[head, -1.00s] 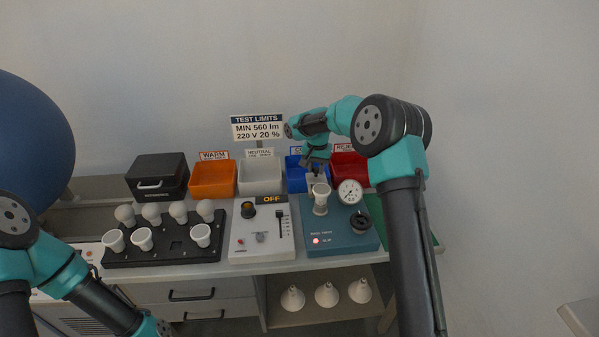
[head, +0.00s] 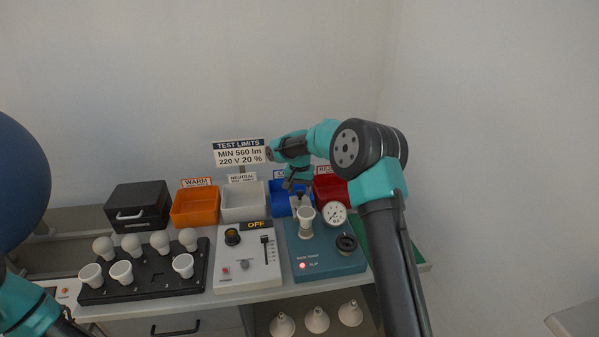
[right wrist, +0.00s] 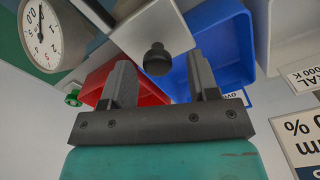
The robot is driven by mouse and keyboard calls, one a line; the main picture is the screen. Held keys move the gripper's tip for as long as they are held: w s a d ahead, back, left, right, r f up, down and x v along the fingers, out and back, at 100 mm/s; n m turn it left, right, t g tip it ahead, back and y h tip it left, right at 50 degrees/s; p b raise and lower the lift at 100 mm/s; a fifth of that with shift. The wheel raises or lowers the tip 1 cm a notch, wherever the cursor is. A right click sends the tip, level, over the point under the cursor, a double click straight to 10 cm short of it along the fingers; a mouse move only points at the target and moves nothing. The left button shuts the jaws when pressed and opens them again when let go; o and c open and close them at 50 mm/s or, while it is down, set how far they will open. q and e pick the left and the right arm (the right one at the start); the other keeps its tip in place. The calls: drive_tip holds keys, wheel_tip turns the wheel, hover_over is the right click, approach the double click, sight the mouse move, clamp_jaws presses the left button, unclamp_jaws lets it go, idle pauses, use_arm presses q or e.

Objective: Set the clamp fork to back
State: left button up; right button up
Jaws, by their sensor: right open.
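The teal base-twist tester (head: 330,254) stands at the right of the bench, with a white bulb base (head: 306,217) upright in it. Behind the bulb base is a pale clamp block (head: 297,202), which I take for the clamp fork's carriage. In the right wrist view it is a pale block (right wrist: 148,28) with a black knob (right wrist: 157,58). My right gripper (right wrist: 160,72) is open, its fingers on either side of the knob and apart from it. In the head view my right gripper (head: 296,186) is just above and behind the block. The fork's prongs are not clear. My left gripper is out of view.
A gauge (head: 335,213) and black dial (head: 346,243) sit right of the bulb base. Blue (head: 281,201) and red (head: 329,190) bins stand close behind. A grey control box (head: 247,268) reading OFF is to the left, with a bulb rack (head: 143,277) beyond it.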

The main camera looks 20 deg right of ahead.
wheel_tip(320, 180, up, 17)
idle(0.5)
idle(0.4)
